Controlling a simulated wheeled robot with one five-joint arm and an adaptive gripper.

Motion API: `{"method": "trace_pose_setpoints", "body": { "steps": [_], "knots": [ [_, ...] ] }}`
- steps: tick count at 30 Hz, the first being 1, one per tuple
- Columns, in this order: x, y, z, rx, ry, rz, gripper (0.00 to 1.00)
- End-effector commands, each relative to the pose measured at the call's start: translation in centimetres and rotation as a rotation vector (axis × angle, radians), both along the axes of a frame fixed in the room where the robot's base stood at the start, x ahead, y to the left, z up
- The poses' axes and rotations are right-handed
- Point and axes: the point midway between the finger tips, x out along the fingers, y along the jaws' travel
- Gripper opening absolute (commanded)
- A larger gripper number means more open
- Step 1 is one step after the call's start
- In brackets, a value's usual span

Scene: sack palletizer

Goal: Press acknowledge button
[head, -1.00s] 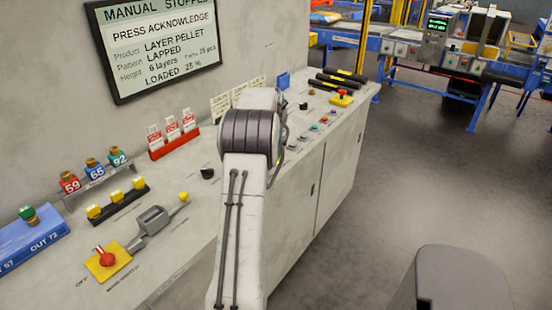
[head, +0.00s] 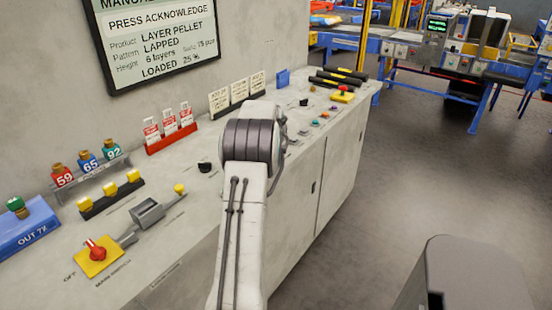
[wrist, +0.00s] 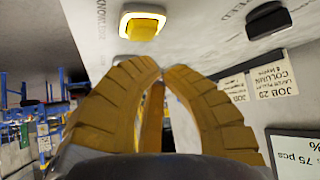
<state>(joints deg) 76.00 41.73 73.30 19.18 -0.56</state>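In the wrist view a yellow acknowledge button (wrist: 143,28) in a pale square surround stands on the grey panel, with partly cut-off lettering beside it that seems to read "acknowledge". My gripper (wrist: 163,68) has its ochre fingers drawn together at the tips, with nothing seen between them. The tips appear just below the button in the picture, apart from it; the depth gap is hard to judge. In the head view my arm hides the gripper and, it seems, the button. The wall screen (head: 155,38) shows "press acknowledge".
Job cards (wrist: 268,88) are near the fingers. Along the console are a red switch (head: 97,252), yellow buttons (head: 108,194) and red-holder cards (head: 170,140).

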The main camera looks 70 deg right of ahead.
Motion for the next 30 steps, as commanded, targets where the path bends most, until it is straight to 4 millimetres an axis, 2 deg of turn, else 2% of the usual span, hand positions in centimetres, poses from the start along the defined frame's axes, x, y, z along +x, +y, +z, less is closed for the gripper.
{"method": "trace_pose_setpoints", "body": {
  "steps": [3, 14, 15, 17, 30],
  "knots": [
    [0.00, -0.02, -0.84, -0.001, 0.000, 0.000, 0.00],
    [0.00, -0.01, -0.86, -0.001, 0.000, 0.000, 0.00],
    [0.01, -0.01, -0.86, -0.001, 0.000, 0.000, 0.05],
    [0.00, -0.01, -0.86, -0.001, 0.000, 0.000, 0.00],
    [0.01, -0.01, -0.88, -0.001, 0.000, 0.000, 0.00]
  ]
}}
